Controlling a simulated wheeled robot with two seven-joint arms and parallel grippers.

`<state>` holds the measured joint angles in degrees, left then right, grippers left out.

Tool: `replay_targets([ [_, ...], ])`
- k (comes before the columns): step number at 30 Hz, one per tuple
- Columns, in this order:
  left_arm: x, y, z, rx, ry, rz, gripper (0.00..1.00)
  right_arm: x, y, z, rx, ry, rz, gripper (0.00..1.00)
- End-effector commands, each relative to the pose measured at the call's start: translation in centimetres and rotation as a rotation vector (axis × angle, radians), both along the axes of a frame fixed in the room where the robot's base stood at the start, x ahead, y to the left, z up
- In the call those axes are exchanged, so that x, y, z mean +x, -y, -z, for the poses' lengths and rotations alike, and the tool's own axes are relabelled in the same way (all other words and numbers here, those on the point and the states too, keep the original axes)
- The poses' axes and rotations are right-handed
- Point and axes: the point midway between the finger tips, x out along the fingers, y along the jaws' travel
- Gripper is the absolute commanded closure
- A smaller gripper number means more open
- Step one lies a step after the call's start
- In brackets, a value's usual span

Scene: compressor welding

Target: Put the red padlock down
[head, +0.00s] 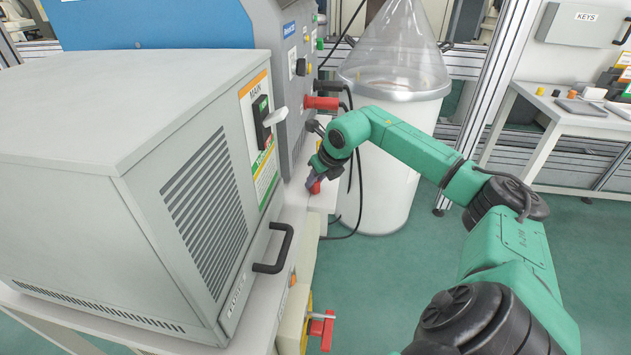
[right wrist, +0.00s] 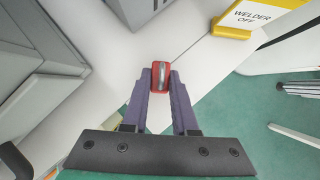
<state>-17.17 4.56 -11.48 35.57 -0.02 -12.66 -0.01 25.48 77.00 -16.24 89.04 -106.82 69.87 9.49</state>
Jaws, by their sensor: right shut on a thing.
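The red padlock (right wrist: 161,77) is between the two fingertips of my right gripper (right wrist: 160,88) in the right wrist view. My right gripper is shut on it, above or on the white table top; I cannot tell whether the padlock touches the surface. In the head view the padlock (head: 315,188) is a small red patch at the tip of my right gripper (head: 315,182), beside the grey machines. My left gripper is not in view.
A yellow block with a "WELDER OFF" label (right wrist: 262,14) lies beyond the padlock. A grey cabinet (head: 190,170) with a black handle stands left of my right gripper. A white drum (head: 390,150) stands behind my arm. Bare white table (right wrist: 205,60) lies around the padlock.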

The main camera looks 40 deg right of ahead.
Motion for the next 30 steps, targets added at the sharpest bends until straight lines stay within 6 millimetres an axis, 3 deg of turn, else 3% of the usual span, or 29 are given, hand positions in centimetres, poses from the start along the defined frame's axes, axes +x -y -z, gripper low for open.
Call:
replay_targets([
  [1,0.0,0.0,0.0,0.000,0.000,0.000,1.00,0.0,0.0,0.0,0.000,-0.002,0.000,1.00],
  [2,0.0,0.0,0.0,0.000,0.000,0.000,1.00,0.0,0.0,0.1,0.000,-0.002,0.000,0.62],
  [3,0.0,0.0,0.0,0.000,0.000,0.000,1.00,0.0,0.0,0.1,0.000,-0.002,0.000,0.47],
  [4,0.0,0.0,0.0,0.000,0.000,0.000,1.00,0.0,0.0,0.1,0.000,-0.002,0.000,0.44],
  [17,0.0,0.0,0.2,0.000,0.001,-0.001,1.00,-0.6,0.1,-1.0,-0.004,-0.002,0.001,0.44],
  [21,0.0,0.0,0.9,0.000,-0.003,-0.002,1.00,-2.1,0.0,-3.3,-0.008,-0.003,0.001,0.44],
  [27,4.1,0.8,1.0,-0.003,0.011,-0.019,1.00,-4.4,-0.3,-7.2,-0.009,-0.003,0.002,0.44],
  [30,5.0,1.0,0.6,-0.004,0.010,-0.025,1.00,-5.3,-0.5,-9.2,-0.003,0.001,0.001,0.44],
])
